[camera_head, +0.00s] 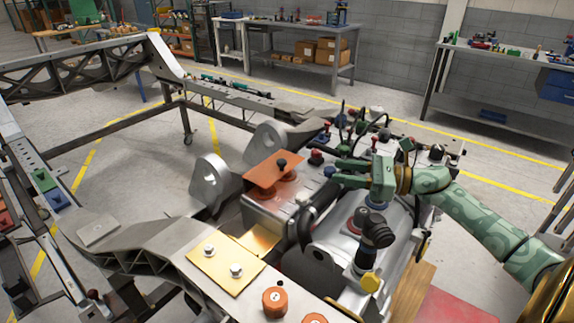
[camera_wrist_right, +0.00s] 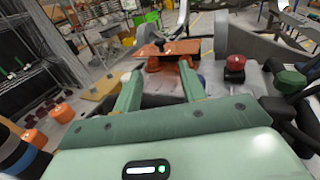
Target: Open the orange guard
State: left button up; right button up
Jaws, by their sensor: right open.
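The orange guard (camera_head: 262,172) is a flat plate with a black knob (camera_head: 282,163) on it, above orange round parts on a grey metal box. It looks lowered and roughly level. In the right wrist view the guard (camera_wrist_right: 172,51) lies ahead, beyond the fingertips. My right gripper (camera_head: 333,171) comes in from the right, with its green fingers pointing left toward the guard. A gap separates them from the plate. In the right wrist view the gripper (camera_wrist_right: 159,78) is open, with nothing clearly held between its fingers. My left gripper is out of view.
A red knob (camera_head: 316,156) stands between the guard and my right gripper. A black jointed fitting (camera_head: 376,234) rises below the right arm. A yellow plate (camera_head: 222,264) with bolts and an orange knob (camera_head: 275,300) are in front. Upright grey brackets (camera_head: 210,182) stand left of the guard.

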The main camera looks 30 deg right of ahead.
aim_at(282, 160)
jog(key=x, duration=1.5)
jog(key=shift+w+b, duration=0.1)
jog(key=shift+b, duration=0.3)
jog(key=shift+r, duration=0.1)
grip_shut()
